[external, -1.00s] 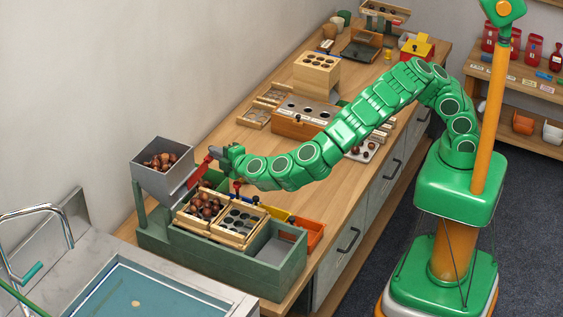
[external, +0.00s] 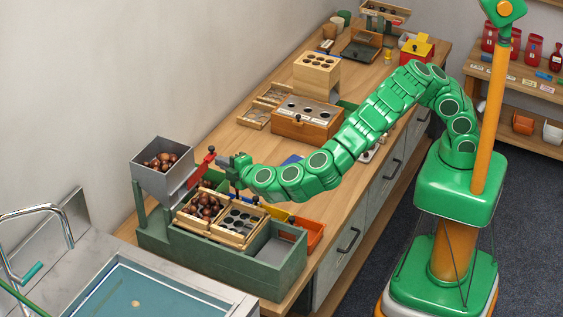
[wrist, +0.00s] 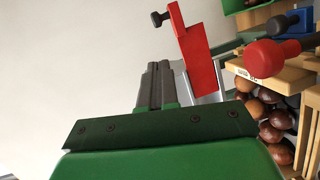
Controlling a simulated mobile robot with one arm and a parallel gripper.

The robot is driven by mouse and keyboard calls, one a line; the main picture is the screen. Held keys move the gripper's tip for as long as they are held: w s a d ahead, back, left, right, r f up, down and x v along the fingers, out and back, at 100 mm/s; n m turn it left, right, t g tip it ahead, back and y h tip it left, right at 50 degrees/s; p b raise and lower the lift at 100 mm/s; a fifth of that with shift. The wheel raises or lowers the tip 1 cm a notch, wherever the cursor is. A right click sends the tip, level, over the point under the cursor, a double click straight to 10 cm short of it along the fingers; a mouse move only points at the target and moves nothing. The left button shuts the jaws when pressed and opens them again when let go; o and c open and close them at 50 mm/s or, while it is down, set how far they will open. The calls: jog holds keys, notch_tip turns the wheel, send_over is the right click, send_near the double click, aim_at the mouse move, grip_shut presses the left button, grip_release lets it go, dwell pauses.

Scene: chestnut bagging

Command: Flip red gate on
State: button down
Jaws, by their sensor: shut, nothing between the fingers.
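The red gate (external: 199,170) is a red plate with a dark knob at its end, at the right side of the grey hopper (external: 163,172). In the external view it slants up to the right from the hopper. In the wrist view the red gate (wrist: 198,52) stands just beyond the fingertips, its dark knob at its upper left. My gripper (external: 228,161) is shut and empty, just right of the gate. In the wrist view my gripper (wrist: 156,85) points toward the gate; I cannot tell whether they touch.
The hopper holds chestnuts (external: 161,161). Below it, a green bin frame (external: 215,265) carries a wooden tray of chestnuts (external: 184,222) and a tray with holes (external: 226,238). A red knob (wrist: 264,58) stands close at right in the wrist view. A wooden box (external: 296,128) sits behind on the counter.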

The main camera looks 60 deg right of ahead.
jog(key=v, duration=0.6)
jog(key=shift+s, duration=0.3)
jog(key=shift+a, duration=0.15)
